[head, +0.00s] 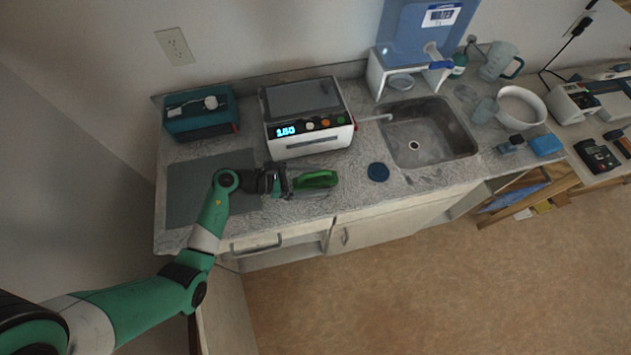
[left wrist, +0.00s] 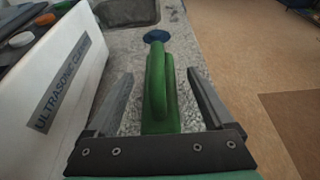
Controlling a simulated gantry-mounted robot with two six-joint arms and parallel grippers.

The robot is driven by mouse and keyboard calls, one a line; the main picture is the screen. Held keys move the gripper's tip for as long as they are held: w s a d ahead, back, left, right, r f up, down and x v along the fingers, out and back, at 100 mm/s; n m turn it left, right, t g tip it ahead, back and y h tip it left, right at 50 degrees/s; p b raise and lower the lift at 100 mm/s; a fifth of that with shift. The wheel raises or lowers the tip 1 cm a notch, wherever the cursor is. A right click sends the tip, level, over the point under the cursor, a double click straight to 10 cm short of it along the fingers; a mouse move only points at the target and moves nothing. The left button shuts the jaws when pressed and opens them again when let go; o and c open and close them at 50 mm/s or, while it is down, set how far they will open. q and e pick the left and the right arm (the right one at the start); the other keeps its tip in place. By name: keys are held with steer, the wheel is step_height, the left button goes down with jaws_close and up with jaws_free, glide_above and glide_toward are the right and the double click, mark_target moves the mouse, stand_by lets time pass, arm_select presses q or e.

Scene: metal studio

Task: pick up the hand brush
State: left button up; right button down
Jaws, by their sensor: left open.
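The green hand brush (head: 316,180) lies on the speckled countertop, in front of the white ultrasonic cleaner. My left gripper (head: 283,182) is at its left end in the head view. In the left wrist view the brush (left wrist: 159,88) lies lengthwise between the two spread fingers of my left gripper (left wrist: 160,95), with its handle on top. A gap shows on each side of the brush, and the fingers do not grip it. My right gripper is in neither view.
The ultrasonic cleaner (head: 308,116) stands close behind the brush; its wall (left wrist: 62,75) is beside the left finger. A blue disc (head: 378,172) lies beyond the brush, near the sink (head: 413,146). A grey mat (head: 190,200) and teal box (head: 201,112) are left.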

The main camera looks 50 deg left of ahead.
mark_target(315, 173)
arm_select(q)
steer(key=shift+w+d+f, duration=0.1)
steer(key=shift+w, duration=0.15)
jaws_close()
stand_by(0.4)
step_height(315, 173, up, 4)
steer(key=shift+f+p, duration=0.15)
steer(key=shift+p, duration=0.45)
steer(key=s+d+r+p, duration=0.3)
steer(key=s+d+r, duration=0.6)
steer(key=s, duration=0.1)
steer(key=shift+s+r, duration=0.15)
steer(key=shift+s, duration=0.1)
